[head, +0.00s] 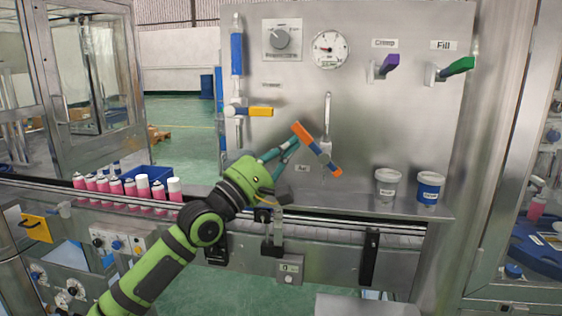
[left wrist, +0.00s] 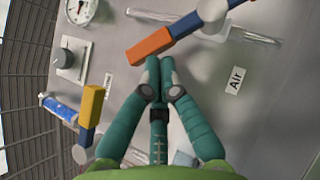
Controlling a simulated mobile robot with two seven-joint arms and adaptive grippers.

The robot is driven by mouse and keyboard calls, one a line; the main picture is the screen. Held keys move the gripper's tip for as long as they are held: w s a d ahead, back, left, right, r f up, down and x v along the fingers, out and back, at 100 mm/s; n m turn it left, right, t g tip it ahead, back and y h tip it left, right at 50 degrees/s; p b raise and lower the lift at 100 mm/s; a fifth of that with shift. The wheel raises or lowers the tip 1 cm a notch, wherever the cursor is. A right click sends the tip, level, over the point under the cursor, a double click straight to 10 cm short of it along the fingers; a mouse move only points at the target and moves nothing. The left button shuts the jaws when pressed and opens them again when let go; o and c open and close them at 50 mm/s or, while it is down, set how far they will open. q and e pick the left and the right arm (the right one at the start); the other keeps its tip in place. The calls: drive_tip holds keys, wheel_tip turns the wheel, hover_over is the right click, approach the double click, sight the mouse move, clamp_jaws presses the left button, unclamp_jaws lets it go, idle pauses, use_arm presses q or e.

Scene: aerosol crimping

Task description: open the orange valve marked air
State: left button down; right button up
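The orange valve handle (head: 302,133) is on the steel panel, near the label marked Air (head: 302,168). It has orange ends and a blue middle, and it lies diagonally from upper left to lower right. My left gripper (head: 294,143) is at its upper-left end. In the left wrist view the orange end (left wrist: 150,46) is just beyond the fingertips of my left gripper (left wrist: 160,62). The fingers are together, with nothing visible between them. Contact with the handle is hard to tell. The Air label also shows in the left wrist view (left wrist: 235,80). My right gripper is not in view.
A yellow-orange valve handle (head: 260,111) is to the left, with a dial (head: 281,39) and a gauge (head: 329,49) above. Purple (head: 389,64) and green (head: 457,67) handles are at upper right. Two cups (head: 387,187) stand on the ledge. Pink cans (head: 103,184) line the conveyor.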

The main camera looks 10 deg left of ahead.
use_arm(q)
drive_tip(key=d+r+m+g+p, duration=0.1)
drive_tip(key=m+p, duration=0.1)
drive_tip(key=d+r+m+g+p, duration=0.1)
drive_tip(key=m+g+p, duration=0.1)
drive_tip(key=p, duration=0.1)
drive_tip(key=d+r+m+g+y+p, duration=0.1)
drive_tip(key=r+m+g+p, duration=0.1)
drive_tip(key=shift+d+p, duration=0.1)
drive_tip(key=shift+p, duration=0.25)
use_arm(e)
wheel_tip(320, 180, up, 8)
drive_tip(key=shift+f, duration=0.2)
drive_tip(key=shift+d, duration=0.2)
use_arm(q)
drive_tip(key=shift+s, duration=0.1)
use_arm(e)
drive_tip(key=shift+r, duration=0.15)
